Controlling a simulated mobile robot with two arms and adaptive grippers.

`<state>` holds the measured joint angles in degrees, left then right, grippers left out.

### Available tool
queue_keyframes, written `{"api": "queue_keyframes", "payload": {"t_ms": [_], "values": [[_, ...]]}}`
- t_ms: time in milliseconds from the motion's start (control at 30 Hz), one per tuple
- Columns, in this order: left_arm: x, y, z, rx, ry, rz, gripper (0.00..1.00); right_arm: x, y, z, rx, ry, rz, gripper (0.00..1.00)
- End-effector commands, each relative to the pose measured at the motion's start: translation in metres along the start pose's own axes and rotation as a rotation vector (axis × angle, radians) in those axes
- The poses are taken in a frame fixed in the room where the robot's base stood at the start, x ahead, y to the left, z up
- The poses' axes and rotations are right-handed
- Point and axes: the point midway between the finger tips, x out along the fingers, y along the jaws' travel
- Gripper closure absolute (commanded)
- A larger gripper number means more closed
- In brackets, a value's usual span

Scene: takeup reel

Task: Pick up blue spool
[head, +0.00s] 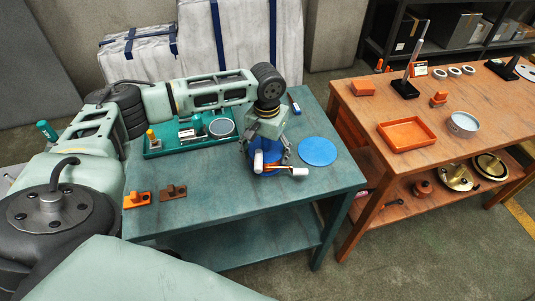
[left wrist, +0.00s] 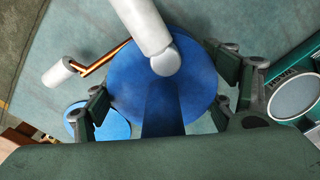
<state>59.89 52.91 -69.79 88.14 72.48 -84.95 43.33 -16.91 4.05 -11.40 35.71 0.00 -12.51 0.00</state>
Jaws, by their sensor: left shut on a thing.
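In the left wrist view the spool (left wrist: 130,85) shows as a round blue flange with a narrower blue part toward the gripper. The fingers of the left gripper (left wrist: 163,105) lie on both sides of it, shut on the spool. A copper-coloured crank (head: 280,169) with white cylinder ends lies across the spool's near side. The spool's underside is hidden, so I cannot tell whether it touches the table. My right gripper is not in view.
A flat blue disc (head: 317,151) lies on the teal table (head: 220,205) right of the spool. A green tray (head: 165,151) with parts stands behind left. Orange and brown blocks (head: 137,200) lie front left. The wooden table (head: 385,160) on the right holds an orange tray (head: 407,134).

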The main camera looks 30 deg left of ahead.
Motion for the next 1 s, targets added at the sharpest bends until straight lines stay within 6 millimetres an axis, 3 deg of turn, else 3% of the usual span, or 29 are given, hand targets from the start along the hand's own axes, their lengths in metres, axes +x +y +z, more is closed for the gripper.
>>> {"api": "queue_keyframes", "payload": {"t_ms": [333,733,967,1000], "values": [[0.001,-0.001,0.001,-0.001,-0.002,-0.003,0.66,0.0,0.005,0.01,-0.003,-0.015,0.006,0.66],[-0.007,-0.001,0.0,-0.002,0.001,0.0,0.66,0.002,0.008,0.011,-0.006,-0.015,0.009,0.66],[-0.041,0.0,-0.001,-0.001,0.006,0.001,0.66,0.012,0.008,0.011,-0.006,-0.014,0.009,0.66],[-0.044,0.01,-0.003,0.005,0.004,0.004,0.66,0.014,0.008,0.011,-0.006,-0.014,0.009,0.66]]}}
